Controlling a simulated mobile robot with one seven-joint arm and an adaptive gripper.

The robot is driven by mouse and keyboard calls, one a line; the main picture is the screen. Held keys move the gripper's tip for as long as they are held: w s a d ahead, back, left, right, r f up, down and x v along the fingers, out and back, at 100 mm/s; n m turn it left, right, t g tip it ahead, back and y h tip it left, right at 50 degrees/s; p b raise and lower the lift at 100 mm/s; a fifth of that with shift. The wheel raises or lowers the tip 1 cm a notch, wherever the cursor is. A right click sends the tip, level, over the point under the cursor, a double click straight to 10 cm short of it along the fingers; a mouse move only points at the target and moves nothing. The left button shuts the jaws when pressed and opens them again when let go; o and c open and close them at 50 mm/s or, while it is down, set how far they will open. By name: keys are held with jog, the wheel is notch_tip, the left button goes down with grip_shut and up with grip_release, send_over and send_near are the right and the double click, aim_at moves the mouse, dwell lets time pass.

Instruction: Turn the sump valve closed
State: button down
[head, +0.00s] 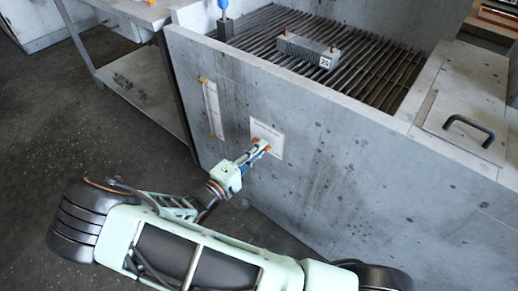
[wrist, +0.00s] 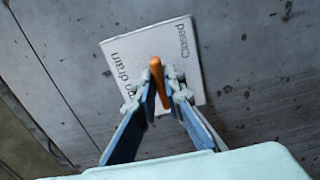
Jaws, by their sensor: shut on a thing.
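The sump valve's orange handle (wrist: 157,77) stands out from a white label plate (wrist: 190,60) on the grey housing wall. The plate reads "Closed" along one edge, and part of another line ends in "drain". My gripper (wrist: 158,88) is shut on the orange handle, with a finger on either side of it. In the head view my gripper (head: 262,148) reaches the plate (head: 275,140) on the housing's front wall. The fingers hide part of the handle and the lower part of the plate.
A slatted grate (head: 370,68) tops the housing and bears a grey finned block (head: 306,50) tagged 25. A narrow white gauge strip (head: 212,110) is on the wall left of the plate. A lid with a black handle (head: 470,126) is at right. A shelved bench (head: 140,80) stands at left.

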jog(key=c, duration=2)
grip_release()
jog(key=shift+s+a, duration=0.1)
jog(key=v, duration=1.2)
